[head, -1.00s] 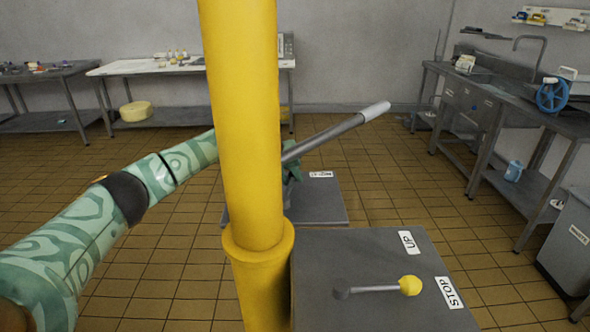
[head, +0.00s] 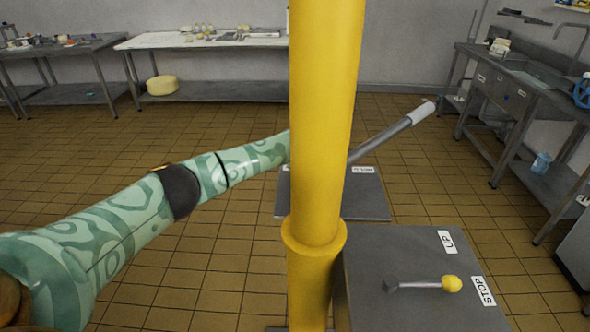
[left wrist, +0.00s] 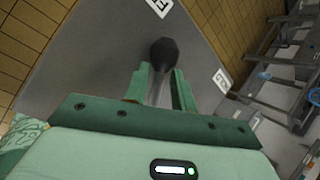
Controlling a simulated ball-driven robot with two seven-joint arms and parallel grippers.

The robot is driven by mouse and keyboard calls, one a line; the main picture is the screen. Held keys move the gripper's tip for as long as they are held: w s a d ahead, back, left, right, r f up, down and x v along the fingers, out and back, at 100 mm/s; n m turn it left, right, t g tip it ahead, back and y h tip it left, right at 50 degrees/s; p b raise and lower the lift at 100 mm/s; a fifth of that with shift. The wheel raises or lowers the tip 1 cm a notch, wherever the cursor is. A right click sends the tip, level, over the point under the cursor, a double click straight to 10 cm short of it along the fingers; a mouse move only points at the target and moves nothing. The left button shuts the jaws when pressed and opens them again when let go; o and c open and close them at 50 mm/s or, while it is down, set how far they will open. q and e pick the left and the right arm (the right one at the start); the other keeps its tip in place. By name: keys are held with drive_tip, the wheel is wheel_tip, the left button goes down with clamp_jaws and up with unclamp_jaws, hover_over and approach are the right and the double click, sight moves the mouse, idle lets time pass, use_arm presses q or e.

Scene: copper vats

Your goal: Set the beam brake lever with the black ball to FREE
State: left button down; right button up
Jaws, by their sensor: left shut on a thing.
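The black ball (left wrist: 163,53) tops the brake lever in the left wrist view. Its grey shaft (left wrist: 159,88) runs down between the two green fingers of my left gripper (left wrist: 158,82). The gripper is shut on the lever just below the ball. Two white labels, one at the top (left wrist: 160,5) and one at the right (left wrist: 222,80), sit on the grey plate around the lever; I cannot read them. In the head view, the yellow post hides my left gripper and the black ball. My right gripper is not in view.
A yellow post (head: 324,130) stands in front of my left arm. A grey box (head: 415,295) carries a yellow-ball lever (head: 451,284) with UP and STOP labels. Benches line the walls; the tiled floor between is open.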

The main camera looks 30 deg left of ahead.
use_arm(q)
drive_tip(key=shift+a+r, duration=0.15)
drive_tip(key=shift+a, duration=0.1)
drive_tip(key=c, duration=1.1)
unclamp_jaws()
drive_tip(key=shift+a, duration=0.15)
drive_tip(key=shift+c, duration=0.2)
drive_tip(key=shift+d, duration=0.2)
drive_tip(key=shift+a, duration=0.1)
